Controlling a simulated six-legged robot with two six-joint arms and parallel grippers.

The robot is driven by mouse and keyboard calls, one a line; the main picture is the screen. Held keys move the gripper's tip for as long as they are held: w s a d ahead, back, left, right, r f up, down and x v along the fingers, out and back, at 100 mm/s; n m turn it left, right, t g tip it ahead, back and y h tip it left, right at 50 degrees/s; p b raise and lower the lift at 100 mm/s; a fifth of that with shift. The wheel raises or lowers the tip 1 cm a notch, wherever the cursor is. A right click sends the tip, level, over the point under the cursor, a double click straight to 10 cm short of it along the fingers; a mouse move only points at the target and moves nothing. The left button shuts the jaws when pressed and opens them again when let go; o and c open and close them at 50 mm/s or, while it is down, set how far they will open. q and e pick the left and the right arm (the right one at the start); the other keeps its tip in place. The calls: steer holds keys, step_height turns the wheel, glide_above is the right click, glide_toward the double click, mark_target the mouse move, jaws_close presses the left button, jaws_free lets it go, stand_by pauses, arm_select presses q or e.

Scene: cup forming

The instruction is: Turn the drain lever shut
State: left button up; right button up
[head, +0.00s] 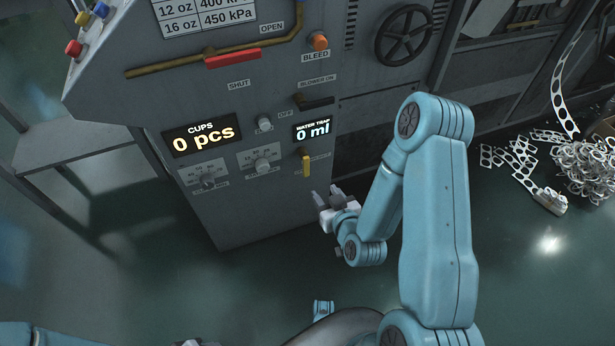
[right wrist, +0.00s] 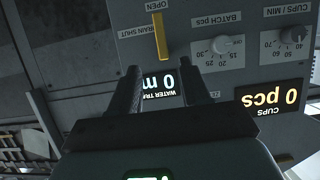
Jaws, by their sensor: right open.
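The drain lever (head: 306,164) is a small yellow handle low on the grey machine's front panel, under the water trap display (head: 314,131), which reads 0 ml. The lever hangs straight down in the head view. In the right wrist view, which is upside down, the lever (right wrist: 160,36) points up toward the OPEN label, with DRAIN SHUT lettered at its side. My right gripper (head: 325,195) is open and empty, below and slightly right of the lever. In the right wrist view its fingers (right wrist: 161,72) are apart, with the lever beyond their tips. My left gripper is barely visible at the bottom edge.
The panel also has a cups display (head: 205,138), knobs (head: 208,181), a black blower lever (head: 316,102), an orange bleed button (head: 318,41) and a red handle (head: 232,59). Scrap webbing (head: 584,166) is piled at right. Floor before the panel is clear.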

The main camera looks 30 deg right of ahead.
mark_target(307, 169)
steer(key=b+x, duration=0.9)
steer(key=x, duration=0.7)
steer(key=shift+w+d+b, duration=0.1)
steer(key=shift+b, duration=0.2)
arm_select(q)
step_height(307, 169, down, 10)
steer(key=w+a, duration=0.1)
steer(key=shift+w+a+r+n+t, duration=0.25)
steer(key=shift+a+n+t, duration=0.05)
steer(key=shift+a, duration=0.1)
arm_select(e)
jaws_close()
